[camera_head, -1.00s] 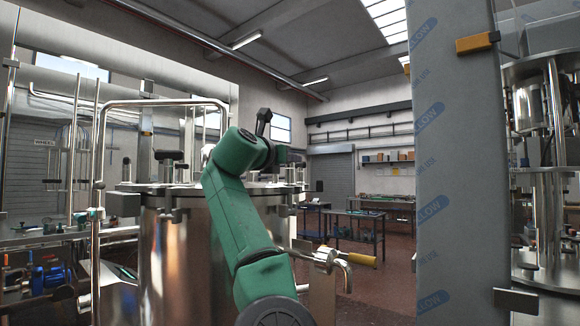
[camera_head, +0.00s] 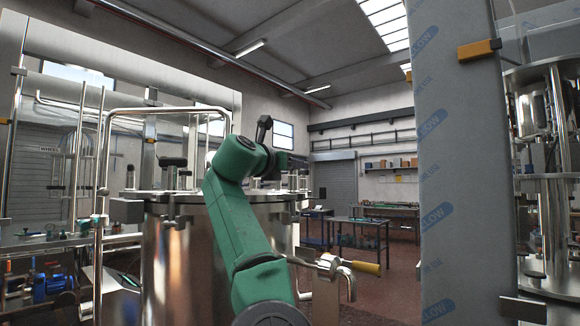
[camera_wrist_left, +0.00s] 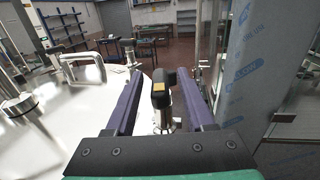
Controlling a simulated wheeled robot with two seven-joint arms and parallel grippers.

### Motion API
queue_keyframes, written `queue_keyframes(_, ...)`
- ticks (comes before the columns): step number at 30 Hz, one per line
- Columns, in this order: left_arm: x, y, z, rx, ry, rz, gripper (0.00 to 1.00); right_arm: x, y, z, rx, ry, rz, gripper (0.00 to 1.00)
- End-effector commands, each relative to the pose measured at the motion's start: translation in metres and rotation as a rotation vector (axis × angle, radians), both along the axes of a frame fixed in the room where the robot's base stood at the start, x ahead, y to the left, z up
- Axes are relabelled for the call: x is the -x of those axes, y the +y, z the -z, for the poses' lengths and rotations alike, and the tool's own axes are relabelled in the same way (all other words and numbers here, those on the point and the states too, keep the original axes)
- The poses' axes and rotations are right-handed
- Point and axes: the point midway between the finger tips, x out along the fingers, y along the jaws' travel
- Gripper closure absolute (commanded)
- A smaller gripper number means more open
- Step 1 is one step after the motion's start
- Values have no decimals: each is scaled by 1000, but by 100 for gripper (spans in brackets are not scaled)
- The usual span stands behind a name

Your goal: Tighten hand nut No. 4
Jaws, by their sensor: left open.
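The steel tank (camera_head: 190,270) stands left of centre in the head view, with several black-topped hand nuts around its lid, one of them a near hand nut (camera_head: 173,163). My left gripper (camera_head: 266,150) is at the lid's right side, small and partly hidden by my green arm. Gaps show on both sides of the nut. No number is readable. My right gripper is not in view.
A film-wrapped grey column (camera_head: 455,200) rises right of the tank. A lid handle (camera_wrist_left: 82,68) and other lid fittings stand left of my gripper. A pipe with a yellow handle (camera_head: 362,268) juts from the tank's right. Workbenches (camera_head: 358,235) stand farther back.

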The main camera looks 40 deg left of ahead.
Motion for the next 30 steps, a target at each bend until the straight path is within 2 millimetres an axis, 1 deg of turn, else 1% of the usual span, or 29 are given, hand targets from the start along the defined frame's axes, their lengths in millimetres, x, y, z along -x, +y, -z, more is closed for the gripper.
queue_keyframes(2,6,-1,2,0,-2,-1,46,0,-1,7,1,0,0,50)
queue_keyframes(5,24,-4,5,-1,-6,-2,46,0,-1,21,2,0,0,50)
queue_keyframes(8,51,-10,8,-1,-7,-2,46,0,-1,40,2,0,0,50)
queue_keyframes(9,64,-12,8,-1,-8,-2,46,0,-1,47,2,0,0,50)
queue_keyframes(12,94,-18,7,-1,-8,-2,46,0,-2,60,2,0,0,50)
queue_keyframes(15,119,-23,5,0,-6,-2,46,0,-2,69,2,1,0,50)
queue_keyframes(18,135,-26,2,-1,-5,-1,46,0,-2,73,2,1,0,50)
queue_keyframes(22,143,-28,1,0,-1,-1,46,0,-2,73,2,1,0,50)
queue_keyframes(30,143,-28,0,0,-1,-1,46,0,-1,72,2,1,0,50)
